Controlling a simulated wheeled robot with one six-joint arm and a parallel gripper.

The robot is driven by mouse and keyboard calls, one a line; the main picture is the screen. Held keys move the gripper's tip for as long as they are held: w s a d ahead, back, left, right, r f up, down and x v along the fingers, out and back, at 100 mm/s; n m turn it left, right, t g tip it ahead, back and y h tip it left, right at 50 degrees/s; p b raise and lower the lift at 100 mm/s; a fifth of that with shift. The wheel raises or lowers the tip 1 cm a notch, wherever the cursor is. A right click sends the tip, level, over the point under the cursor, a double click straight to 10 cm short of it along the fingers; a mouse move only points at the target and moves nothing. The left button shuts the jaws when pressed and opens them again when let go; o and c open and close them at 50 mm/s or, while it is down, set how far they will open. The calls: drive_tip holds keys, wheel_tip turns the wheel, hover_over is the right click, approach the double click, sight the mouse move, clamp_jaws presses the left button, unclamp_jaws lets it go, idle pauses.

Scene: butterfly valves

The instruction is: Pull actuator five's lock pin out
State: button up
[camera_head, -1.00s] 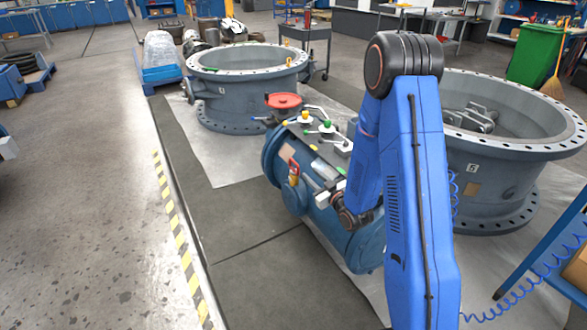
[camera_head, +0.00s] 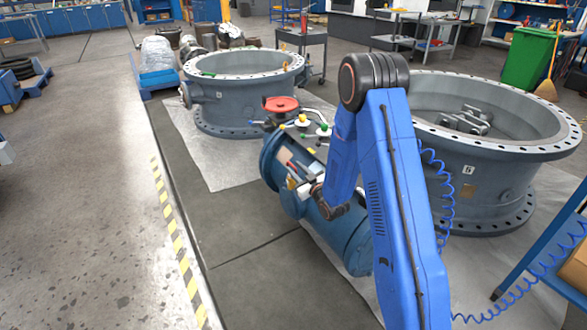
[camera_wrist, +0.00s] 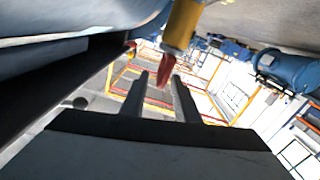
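A blue cylindrical actuator (camera_head: 350,240) lies between two large grey valve rings; I cannot read a number on it. In the wrist view a yellow cylindrical part (camera_wrist: 182,25) with a red piece (camera_wrist: 165,68), perhaps the lock pin, hangs down from the top. The red piece shows between my gripper's (camera_wrist: 161,80) two dark fingers, with a visible gap on each side. The fingers are apart. In the head view my gripper (camera_head: 302,184) is close to the actuator's front end, partly hidden by my wrist; a small yellow bit (camera_head: 291,183) shows beside it.
The right valve ring (camera_head: 480,200) stands close behind my arm. The left valve ring (camera_head: 240,118) is farther back. Open floor (camera_head: 90,220) lies to the left.

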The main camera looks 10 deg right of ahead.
drive_tip(key=shift+x, duration=0.95)
clamp_jaws()
drive_tip(key=shift+r, duration=2.05)
drive_tip(key=shift+w, duration=0.1)
unclamp_jaws()
drive_tip(key=shift+d+r, duration=0.1)
